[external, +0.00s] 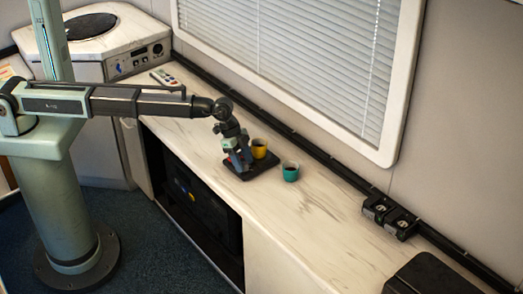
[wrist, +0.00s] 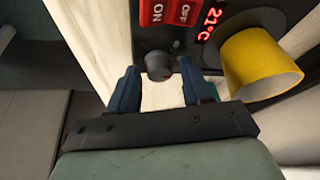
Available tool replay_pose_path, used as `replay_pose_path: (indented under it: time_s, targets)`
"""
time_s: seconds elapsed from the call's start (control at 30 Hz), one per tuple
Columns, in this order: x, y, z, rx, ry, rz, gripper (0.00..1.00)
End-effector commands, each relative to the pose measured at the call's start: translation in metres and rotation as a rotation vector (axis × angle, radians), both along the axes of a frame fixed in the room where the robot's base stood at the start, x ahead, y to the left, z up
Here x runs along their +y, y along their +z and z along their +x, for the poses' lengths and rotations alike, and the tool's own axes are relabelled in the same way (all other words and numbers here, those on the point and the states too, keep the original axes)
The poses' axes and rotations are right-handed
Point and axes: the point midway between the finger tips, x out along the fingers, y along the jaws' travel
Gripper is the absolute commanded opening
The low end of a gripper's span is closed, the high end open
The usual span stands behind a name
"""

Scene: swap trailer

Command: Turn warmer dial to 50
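The cup warmer (external: 246,173) is a flat black plate on the counter in the external view. In the wrist view its panel shows a dark round dial (wrist: 158,65), a red ON/OFF switch (wrist: 172,12) and a red display (wrist: 210,24) reading 21°C. A yellow cup (external: 259,149) stands on the warmer; it also shows in the wrist view (wrist: 262,68). My gripper (wrist: 158,74) is open, its two blue fingers apart, with the dial just beyond and between the tips. Whether the fingers touch the dial I cannot tell. In the external view my gripper (external: 238,160) is low over the warmer.
A teal cup (external: 291,172) with dark contents stands just right of the warmer. A remote (external: 163,77) lies at the counter's far left end. Black power sockets (external: 390,215) sit along the wall rail. A dark box (external: 430,275) is at lower right; the counter between is clear.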

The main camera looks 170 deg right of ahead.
Motion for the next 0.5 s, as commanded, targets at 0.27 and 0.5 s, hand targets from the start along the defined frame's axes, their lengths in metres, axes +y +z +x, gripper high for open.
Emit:
replay_pose_path:
  time_s: [0.27,0.5]
  targets:
    - [0.0,0.0,0.0,0.0,0.0,0.0,0.55]
    - [-0.007,0.016,-0.003,0.0,0.0,0.001,0.55]
